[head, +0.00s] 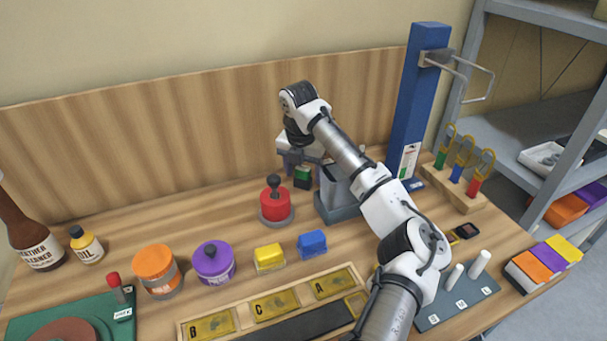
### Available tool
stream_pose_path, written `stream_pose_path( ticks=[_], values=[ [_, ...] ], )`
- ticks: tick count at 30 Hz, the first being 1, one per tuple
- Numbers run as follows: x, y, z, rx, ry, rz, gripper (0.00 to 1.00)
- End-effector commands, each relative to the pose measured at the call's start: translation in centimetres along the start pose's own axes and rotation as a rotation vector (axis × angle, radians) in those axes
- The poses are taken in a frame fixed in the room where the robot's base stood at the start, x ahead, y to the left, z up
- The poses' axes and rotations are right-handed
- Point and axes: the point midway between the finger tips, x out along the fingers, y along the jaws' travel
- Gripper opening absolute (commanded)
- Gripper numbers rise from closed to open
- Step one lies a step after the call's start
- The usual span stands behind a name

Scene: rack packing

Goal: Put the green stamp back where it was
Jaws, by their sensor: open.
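The green stamp (303,174) is a small green block at the back of the bench, directly under my gripper (302,163). My arm reaches in from the lower right and my gripper points down there. The jaws are open, with the fingers just above or around the stamp's top; I cannot tell whether they touch it. My gripper partly hides the stamp. A yellow block (270,259) and a blue block (312,244) of similar size stand further forward on the bench.
A red round pot with a dark knob (275,204) stands just left and in front of my gripper. A grey-blue holder (337,199) stands close on the right. A tray with yellow lettered plates (272,306) lies at the front. A tall blue post (415,100) rises behind.

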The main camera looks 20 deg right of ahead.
Motion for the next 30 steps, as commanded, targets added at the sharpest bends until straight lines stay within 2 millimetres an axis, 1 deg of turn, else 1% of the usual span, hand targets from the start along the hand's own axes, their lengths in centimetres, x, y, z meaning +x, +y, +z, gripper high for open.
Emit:
stream_pose_path(
  ticks=[5,9,12,15,21,30],
  values=[
    [-3.5,0.1,0.0,0.0,-0.004,0.001,0.63],
    [-6.9,0.0,0.1,0.0,-0.006,-0.001,0.63],
    [-8.7,0.0,0.0,0.001,-0.004,-0.002,0.63],
    [-10.0,0.0,0.0,0.001,-0.003,-0.003,0.63],
    [-11.0,0.0,0.0,0.0,-0.001,-0.002,0.63],
    [-11.1,0.0,0.0,0.0,0.0,-0.001,0.63]
  ],
)
